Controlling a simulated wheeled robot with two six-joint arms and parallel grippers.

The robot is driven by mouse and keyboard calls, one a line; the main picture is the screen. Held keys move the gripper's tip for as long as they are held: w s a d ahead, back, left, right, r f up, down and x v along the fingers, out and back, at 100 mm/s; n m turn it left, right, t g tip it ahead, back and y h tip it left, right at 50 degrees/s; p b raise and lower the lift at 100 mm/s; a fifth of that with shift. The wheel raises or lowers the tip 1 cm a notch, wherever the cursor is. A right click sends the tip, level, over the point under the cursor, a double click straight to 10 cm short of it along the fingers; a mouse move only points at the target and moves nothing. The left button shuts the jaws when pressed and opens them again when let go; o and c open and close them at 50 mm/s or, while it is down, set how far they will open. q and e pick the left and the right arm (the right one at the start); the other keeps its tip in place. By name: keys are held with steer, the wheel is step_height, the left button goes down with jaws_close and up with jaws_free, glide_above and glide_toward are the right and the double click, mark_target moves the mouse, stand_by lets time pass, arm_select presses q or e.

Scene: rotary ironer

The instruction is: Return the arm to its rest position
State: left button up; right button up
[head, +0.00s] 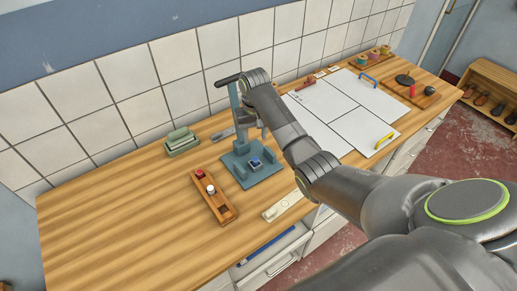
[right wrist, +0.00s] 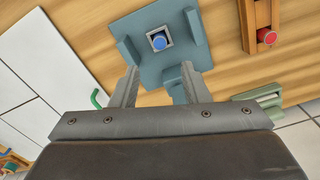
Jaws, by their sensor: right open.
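My right arm reaches in from the lower right of the head view, over the bench, and bends down beside a teal press-like stand (head: 240,172). My right gripper (right wrist: 160,85) is open in the right wrist view, its two fingers apart and pointing toward the stand. No held object shows between them. A blue piece (head: 255,162) sits in a square holder on the stand's base; it also shows in the wrist view (right wrist: 159,42). A dark lever handle (head: 228,80) sticks out left at the stand's top. My arm partly hides the stand. My left gripper is not in view.
A wooden rack (head: 228,214) with red and white knobs and a green stack (head: 182,142) stand left of the stand. White panels (head: 325,108) lie to the right. A drawer (head: 268,256) is open in front. The bench's left part (head: 110,215) is clear.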

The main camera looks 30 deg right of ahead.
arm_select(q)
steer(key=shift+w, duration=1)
